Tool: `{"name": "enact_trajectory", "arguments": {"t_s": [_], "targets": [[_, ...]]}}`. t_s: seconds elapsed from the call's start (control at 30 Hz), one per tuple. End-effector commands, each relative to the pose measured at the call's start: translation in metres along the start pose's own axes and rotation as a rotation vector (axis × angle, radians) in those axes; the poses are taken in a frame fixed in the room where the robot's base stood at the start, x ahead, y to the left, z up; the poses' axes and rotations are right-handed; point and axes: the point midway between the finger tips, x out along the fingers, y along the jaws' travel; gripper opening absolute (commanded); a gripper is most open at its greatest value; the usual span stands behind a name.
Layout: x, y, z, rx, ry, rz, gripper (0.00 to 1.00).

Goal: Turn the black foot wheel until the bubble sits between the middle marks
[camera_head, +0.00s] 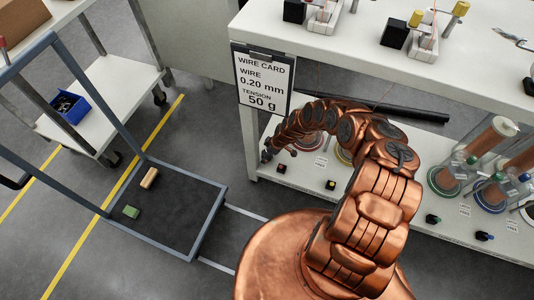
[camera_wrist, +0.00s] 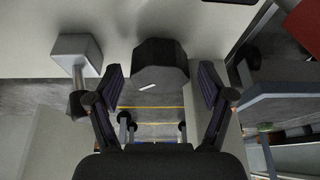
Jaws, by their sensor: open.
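The black foot wheel (camera_wrist: 160,62) shows in the wrist view as a dark faceted knob with a short white mark on its face. My gripper (camera_wrist: 163,82) is open, with one finger on each side of the wheel. Gaps show between the fingers and the wheel, and I cannot tell whether the fingertips reach its depth. In the head view my gripper (camera_head: 267,154) is small at the end of my copper arm, by the left end of the bench's lower shelf. I cannot make out the wheel there. The bubble and its marks are not visible in either view.
A grey block (camera_wrist: 76,52) with a post stands left of the wheel in the wrist view. The bench (camera_head: 300,42) carries a wire card (camera_head: 263,82); several spools (camera_head: 485,185) stand on its lower shelf. A flat cart (camera_head: 170,215) stands left, with clear floor beside it.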

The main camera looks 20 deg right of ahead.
Motion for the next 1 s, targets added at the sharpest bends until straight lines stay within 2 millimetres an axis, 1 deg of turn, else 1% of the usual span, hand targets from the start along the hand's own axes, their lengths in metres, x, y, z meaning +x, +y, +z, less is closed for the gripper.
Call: {"name": "enact_trajectory", "arguments": {"t_s": [0.37,0.47,0.7,1.0], "targets": [[0.0011,0.0018,0.0001,-0.029,0.001,-0.008,0.82],[0.0026,0.0029,0.0009,-0.083,0.001,-0.028,0.82],[0.0053,0.0018,0.0022,-0.275,-0.001,-0.109,0.82],[0.0046,0.0013,0.0018,-0.464,-0.001,-0.188,0.82]]}}
